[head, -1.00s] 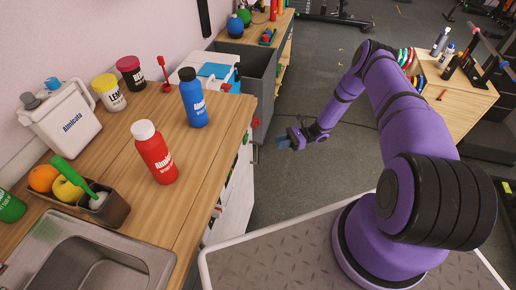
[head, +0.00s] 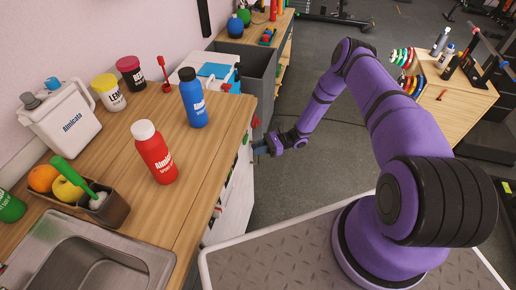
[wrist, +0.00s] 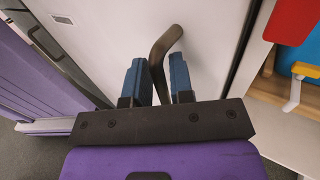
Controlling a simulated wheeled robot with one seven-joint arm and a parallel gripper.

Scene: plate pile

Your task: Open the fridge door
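The fridge door (wrist: 115,30) is a white panel under the counter. It looks shut, with a dark seam along its right side in the wrist view. A dark curved handle (wrist: 164,43) stands out from it. In the head view my gripper (head: 262,148) is at the counter's front, below the worktop edge. The handle is hidden there, and the door front (head: 236,196) shows only at a steep angle.
The wooden counter (head: 205,150) carries a red bottle (head: 155,155), a blue bottle (head: 194,100), a white jug (head: 62,120) and a sink (head: 95,255). A grey bin (head: 260,75) stands beyond it. Open floor (head: 300,185) lies in front of the counter.

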